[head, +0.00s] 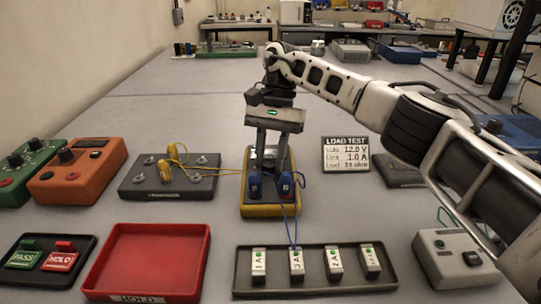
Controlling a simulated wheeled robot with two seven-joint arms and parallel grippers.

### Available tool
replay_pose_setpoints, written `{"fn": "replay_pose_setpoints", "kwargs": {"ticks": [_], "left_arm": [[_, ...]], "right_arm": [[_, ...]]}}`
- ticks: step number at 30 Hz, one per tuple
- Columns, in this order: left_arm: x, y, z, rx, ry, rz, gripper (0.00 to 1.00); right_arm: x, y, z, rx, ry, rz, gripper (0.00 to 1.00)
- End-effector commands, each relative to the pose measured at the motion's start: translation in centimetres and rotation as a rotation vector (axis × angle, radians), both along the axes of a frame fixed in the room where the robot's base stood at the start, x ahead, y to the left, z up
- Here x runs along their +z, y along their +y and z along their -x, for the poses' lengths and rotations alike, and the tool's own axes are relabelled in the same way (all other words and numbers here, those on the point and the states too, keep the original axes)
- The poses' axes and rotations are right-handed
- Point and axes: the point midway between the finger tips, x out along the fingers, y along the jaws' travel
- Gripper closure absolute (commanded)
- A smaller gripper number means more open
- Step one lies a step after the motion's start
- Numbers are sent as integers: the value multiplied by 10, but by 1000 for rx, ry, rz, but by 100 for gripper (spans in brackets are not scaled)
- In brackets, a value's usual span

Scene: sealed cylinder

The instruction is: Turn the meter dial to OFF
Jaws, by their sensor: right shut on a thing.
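The yellow meter (270,211) lies in the middle of the table in the head view. Two blue plugs, a left one (255,187) and a right one (285,186), stand in its near part. My right gripper (270,162) points down over the far part of the meter and is shut on the meter dial. The fingers and gripper body hide the dial and most of the meter's face, so I cannot read its setting. My left gripper is not in view.
A tray (315,288) of labelled blocks and a red tray (150,235) lie nearer. A LOAD TEST sign (345,154) stands to the right.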

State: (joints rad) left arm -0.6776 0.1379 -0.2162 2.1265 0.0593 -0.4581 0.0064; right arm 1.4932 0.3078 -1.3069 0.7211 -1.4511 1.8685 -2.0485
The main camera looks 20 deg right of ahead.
Motion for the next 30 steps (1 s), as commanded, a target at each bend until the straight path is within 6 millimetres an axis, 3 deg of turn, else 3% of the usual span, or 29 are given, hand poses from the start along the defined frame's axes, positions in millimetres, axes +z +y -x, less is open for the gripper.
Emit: {"fn": "replay_pose_setpoints", "kwargs": {"ticks": [18, 19, 21, 30], "left_arm": [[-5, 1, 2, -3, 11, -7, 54], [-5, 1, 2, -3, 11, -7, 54], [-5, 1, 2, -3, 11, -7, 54], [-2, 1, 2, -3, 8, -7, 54]], "right_arm": [[2, 0, -1, 40, -7, 1, 94], [2, 0, -1, 40, -7, 1, 63], [2, 0, -1, 39, -6, 0, 50], [3, -1, -1, 37, -3, 1, 50]]}}
